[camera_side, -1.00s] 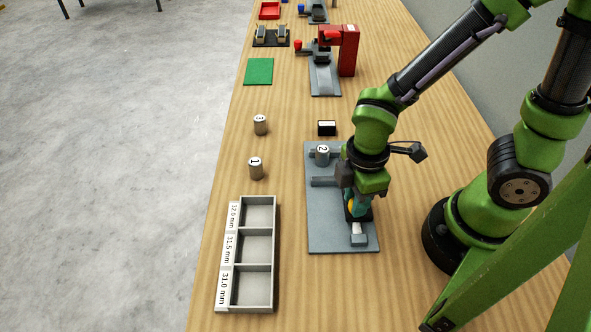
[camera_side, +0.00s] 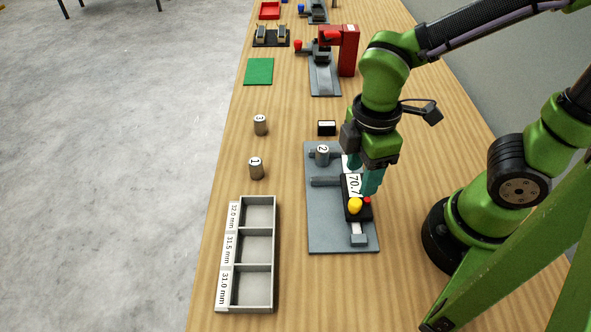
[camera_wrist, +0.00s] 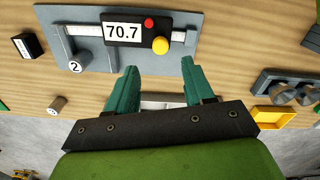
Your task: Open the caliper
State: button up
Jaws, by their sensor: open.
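The caliper (camera_side: 352,186) lies on a grey base plate (camera_side: 325,232). Its display reads 70.7, also in the wrist view (camera_wrist: 123,32). A yellow knob (camera_side: 355,205) and a small red button (camera_side: 367,200) sit on its slider. Its two grey jaws stand apart on the plate. Cylinder 2 (camera_side: 322,155) stands upright on the plate by the far jaw; I cannot tell whether it touches. My gripper (camera_wrist: 158,68) is open and empty, fingers apart, above the caliper. In the wrist view the yellow knob (camera_wrist: 160,46) shows just beyond the fingertips, not between them.
Cylinders 1 (camera_side: 256,168) and 3 (camera_side: 260,125) stand left of the plate. A three-compartment tray (camera_side: 276,255), labelled 32.0, 31.5 and 31.0 mm, is empty. A small black block (camera_side: 327,128) stands beyond the plate. A red press (camera_side: 347,50) and green mat (camera_side: 258,71) are farther off.

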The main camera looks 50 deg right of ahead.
notch_tip(320, 180, up, 9)
dwell(0.5)
jog(key=w+d+r+m+t+y, duration=0.2)
jog(key=d+m+t, duration=0.5)
jog(key=m, duration=0.9)
jog(key=shift+w+d+r, duration=0.45)
jog(key=shift+w+d, duration=0.1)
jog(key=shift+w, duration=0.35)
